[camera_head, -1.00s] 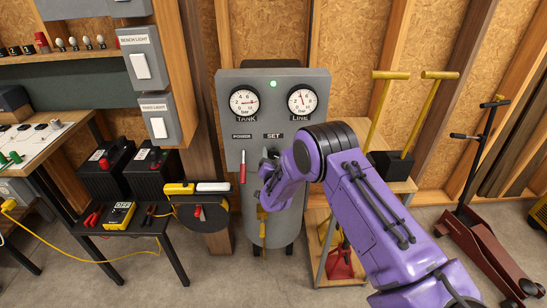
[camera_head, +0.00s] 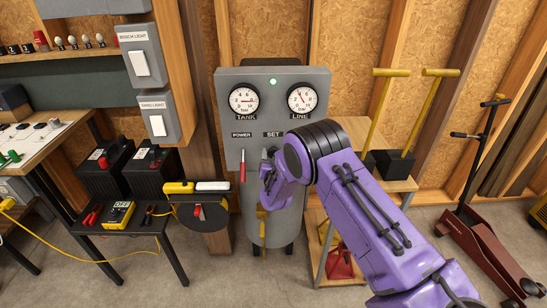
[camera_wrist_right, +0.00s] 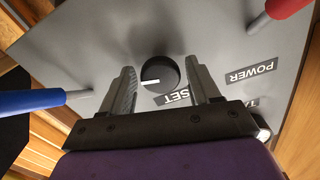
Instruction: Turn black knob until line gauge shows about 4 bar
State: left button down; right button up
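The line gauge (camera_head: 302,99) is a white dial at the upper right of a grey panel (camera_head: 315,78). Its thin reddish needle leans up and to the left; the exact reading is too small to tell. The black knob (camera_wrist_right: 160,75) shows in the right wrist view above the SET label, with a white mark pointing left. My right gripper (camera_wrist_right: 160,84) is open, with one finger on each side of the knob and a narrow gap at both sides. In the head view my right gripper (camera_head: 268,162) mostly hides the knob. My left gripper is not in view.
The tank gauge (camera_head: 243,99) is left of the line gauge, above a red-handled lever (camera_head: 242,168). In the wrist view a blue handle (camera_wrist_right: 45,100) is at the left and a red one (camera_wrist_right: 285,9) at the upper right. A wooden shelf (camera_head: 350,133) stands right of the panel.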

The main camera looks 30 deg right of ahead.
jog(key=shift+o, duration=0.2)
jog(key=b+v, duration=0.1)
jog(key=v, duration=0.9)
jog(key=shift+s, duration=0.25)
jog(key=shift+a, duration=0.15)
jog(key=s+a+f+g+y, duration=0.2)
jog(key=s+f+g, duration=0.2)
jog(key=s+f, duration=0.4)
jog(key=s+a+f+n+g+y, duration=0.1)
jog(key=s+f+g, duration=0.3)
jog(key=s, duration=1.3)
jog(key=s+a+f+n+g+y, duration=0.1)
jog(key=s+a+f+g+y, duration=0.2)
jog(key=s+f, duration=0.9)
jog(key=shift+s+f+g, duration=0.35)
jog(key=shift+g, duration=0.15)
jog(key=shift+a, duration=0.1)
